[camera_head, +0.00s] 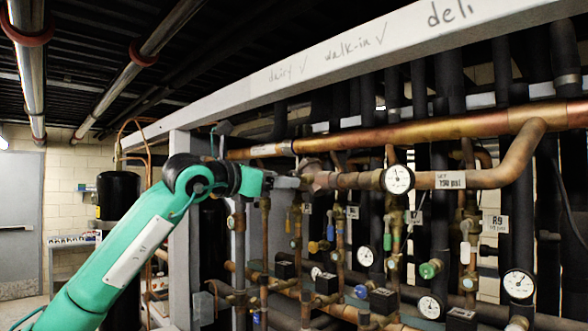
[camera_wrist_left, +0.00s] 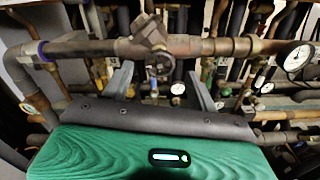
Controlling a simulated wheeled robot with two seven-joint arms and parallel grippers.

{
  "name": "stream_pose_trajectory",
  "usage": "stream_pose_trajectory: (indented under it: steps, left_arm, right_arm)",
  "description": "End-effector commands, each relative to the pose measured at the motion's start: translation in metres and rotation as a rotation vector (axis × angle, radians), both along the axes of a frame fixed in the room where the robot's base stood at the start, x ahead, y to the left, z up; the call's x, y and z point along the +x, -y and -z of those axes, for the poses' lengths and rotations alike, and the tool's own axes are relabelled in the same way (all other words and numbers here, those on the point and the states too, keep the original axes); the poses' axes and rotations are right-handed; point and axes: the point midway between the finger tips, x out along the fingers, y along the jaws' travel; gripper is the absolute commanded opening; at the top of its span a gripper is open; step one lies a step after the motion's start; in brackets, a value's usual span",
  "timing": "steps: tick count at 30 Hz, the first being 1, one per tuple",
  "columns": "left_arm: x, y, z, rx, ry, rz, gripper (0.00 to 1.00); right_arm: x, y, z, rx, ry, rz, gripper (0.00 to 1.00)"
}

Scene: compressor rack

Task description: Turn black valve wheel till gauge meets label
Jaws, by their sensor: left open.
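My left gripper (camera_head: 287,182) reaches in from the left at the copper pipe's valve body (camera_head: 318,180). In the left wrist view its two fingers (camera_wrist_left: 160,72) are apart, one on each side of a small dark valve wheel (camera_wrist_left: 158,64). The wheel is not gripped, and I cannot tell whether a finger touches it. In the head view the wheel is hard to make out behind the gripper. A white round gauge (camera_head: 398,180) sits on the pipe right of the valve. The white label (camera_head: 450,180) beside it reads "SET" and a psi figure; the needle reading is too small to tell.
A grey beam (camera_head: 330,55) with handwriting crosses above. A thick copper pipe (camera_head: 430,130) runs just over the valve. Several other gauges, valves and pipes crowd below and right. A grey post (camera_head: 182,230) stands near my left arm. Open floor shows at far left.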

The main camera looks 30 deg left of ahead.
Motion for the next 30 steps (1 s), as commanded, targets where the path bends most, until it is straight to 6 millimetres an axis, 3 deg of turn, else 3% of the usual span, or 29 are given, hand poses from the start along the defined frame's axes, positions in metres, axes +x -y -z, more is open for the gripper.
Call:
stream_pose_trajectory:
  steps: [1, 9, 20, 27, 30]
  left_arm:
    - [0.01, 0.004, -0.005, -0.002, -0.002, 0.001, 0.59]
    - [0.042, 0.014, -0.002, -0.001, 0.0, -0.001, 0.59]
    - [0.048, 0.016, 0.0, 0.0, 0.001, -0.001, 0.59]
    - [0.048, 0.016, 0.0, 0.0, 0.001, -0.001, 0.16]
    - [0.048, 0.016, 0.0, -0.001, 0.001, -0.001, 0.15]
  right_arm:
    - [0.003, 0.002, -0.011, -0.002, 0.004, 0.0, 0.48]
    - [0.006, 0.011, -0.025, -0.011, 0.008, 0.002, 0.48]
    - [0.004, 0.01, -0.026, -0.011, 0.005, 0.002, 0.48]
    - [0.003, 0.004, -0.026, -0.004, 0.004, 0.002, 0.48]
    - [0.003, 0.001, -0.025, -0.001, 0.003, 0.002, 0.48]
